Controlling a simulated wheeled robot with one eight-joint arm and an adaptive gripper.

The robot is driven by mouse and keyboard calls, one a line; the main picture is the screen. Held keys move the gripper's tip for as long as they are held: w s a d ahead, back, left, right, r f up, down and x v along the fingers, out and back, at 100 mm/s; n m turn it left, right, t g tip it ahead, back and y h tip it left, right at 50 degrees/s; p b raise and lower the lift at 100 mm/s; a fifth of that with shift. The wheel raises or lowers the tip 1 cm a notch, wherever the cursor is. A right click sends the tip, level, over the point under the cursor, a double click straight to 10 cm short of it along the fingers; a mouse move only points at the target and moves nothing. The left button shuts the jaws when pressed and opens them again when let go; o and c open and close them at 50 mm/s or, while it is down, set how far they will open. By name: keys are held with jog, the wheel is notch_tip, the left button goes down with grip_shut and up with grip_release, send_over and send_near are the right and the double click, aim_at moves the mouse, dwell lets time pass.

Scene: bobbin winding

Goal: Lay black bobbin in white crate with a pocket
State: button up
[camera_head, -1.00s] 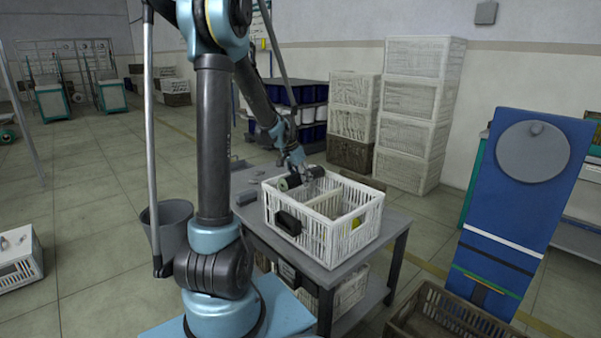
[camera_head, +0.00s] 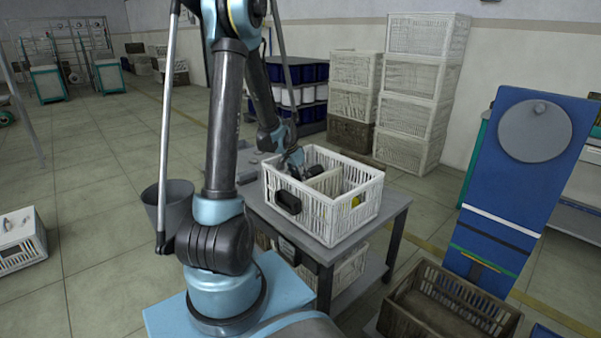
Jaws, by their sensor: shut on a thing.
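The white crate (camera_head: 340,222) stands on a grey table, and a pale divider (camera_head: 326,181) splits its inside into compartments. My gripper (camera_head: 297,166) reaches down into the left compartment from behind. It is shut on the black bobbin (camera_head: 316,170), of which only a dark part shows beside the fingers. The rest of the bobbin is hidden by the gripper and the crate's near wall. I cannot tell whether the bobbin touches the crate floor. A black oval piece (camera_head: 288,202) sits on the crate's near left wall.
The grey table (camera_head: 395,208) has a lower shelf with another white crate (camera_head: 350,268). A brown crate (camera_head: 450,302) lies on the floor at front right. Stacked crates (camera_head: 415,90) stand behind, a grey bin (camera_head: 168,205) left, and a blue panel (camera_head: 520,190) right.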

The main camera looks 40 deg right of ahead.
jog(key=shift+f, duration=2.95)
jog(key=o, duration=1.3)
jog(key=shift+r, duration=4.95)
